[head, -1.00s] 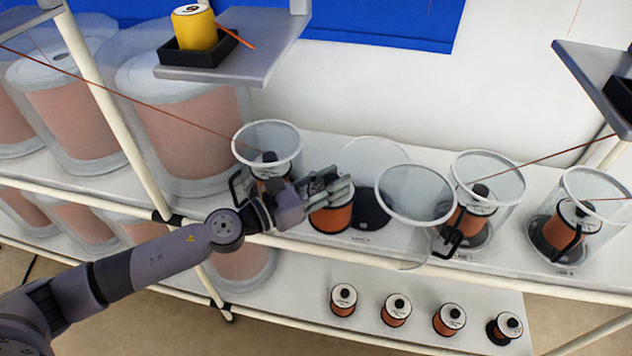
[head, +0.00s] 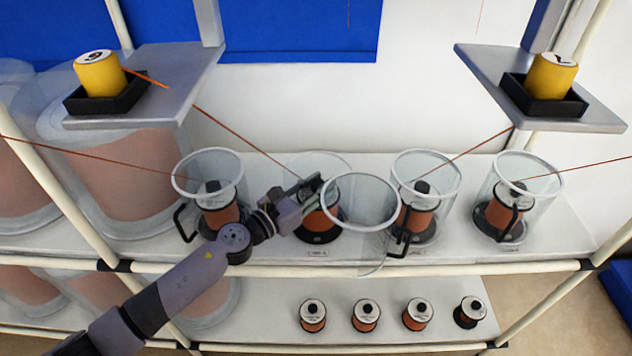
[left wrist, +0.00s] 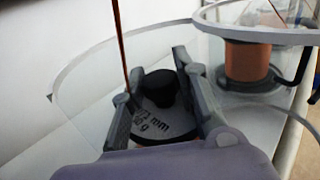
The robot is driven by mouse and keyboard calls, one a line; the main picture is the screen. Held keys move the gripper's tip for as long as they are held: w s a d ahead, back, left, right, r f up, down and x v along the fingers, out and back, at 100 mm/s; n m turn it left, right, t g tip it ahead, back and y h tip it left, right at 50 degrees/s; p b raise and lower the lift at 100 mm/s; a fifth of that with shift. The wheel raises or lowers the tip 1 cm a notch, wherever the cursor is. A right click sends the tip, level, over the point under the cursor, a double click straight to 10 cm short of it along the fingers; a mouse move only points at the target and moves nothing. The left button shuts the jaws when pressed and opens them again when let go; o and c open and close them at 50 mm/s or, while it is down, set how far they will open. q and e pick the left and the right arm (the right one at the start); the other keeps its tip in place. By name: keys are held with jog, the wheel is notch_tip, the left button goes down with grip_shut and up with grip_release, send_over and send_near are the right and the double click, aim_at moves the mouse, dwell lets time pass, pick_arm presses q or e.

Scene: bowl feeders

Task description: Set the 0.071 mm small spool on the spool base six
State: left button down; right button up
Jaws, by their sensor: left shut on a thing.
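My left gripper (head: 312,194) is shut on the small copper spool (head: 317,219), upright over the black disc of the spool base (head: 318,238) on the upper shelf. I cannot tell whether the spool touches it. In the left wrist view the fingers (left wrist: 160,105) grip both sides of the spool's grey top (left wrist: 165,122), whose label partly reads "71 mm". A black knob stands on top, and a copper wire runs up beside it. The base's number is too small to read. My right gripper is not in view.
Clear buckets with spools stand left (head: 208,150) and right (head: 425,153). Yellow parts (head: 100,75) sit on brackets above. Several small spools (head: 365,318) stand on the lower shelf.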

pick_arm(q)
jog(key=shift+w+r, duration=0.1)
jog(key=shift+r, duration=0.15)
jog(key=shift+f, duration=0.2)
jog(key=c, duration=1.2)
grip_release()
jog(key=shift+f, duration=0.15)
jog(key=shift+c, duration=0.2)
jog(key=shift+r, duration=0.2)
jog(key=b+v, duration=0.2)
jog(key=v, duration=1)
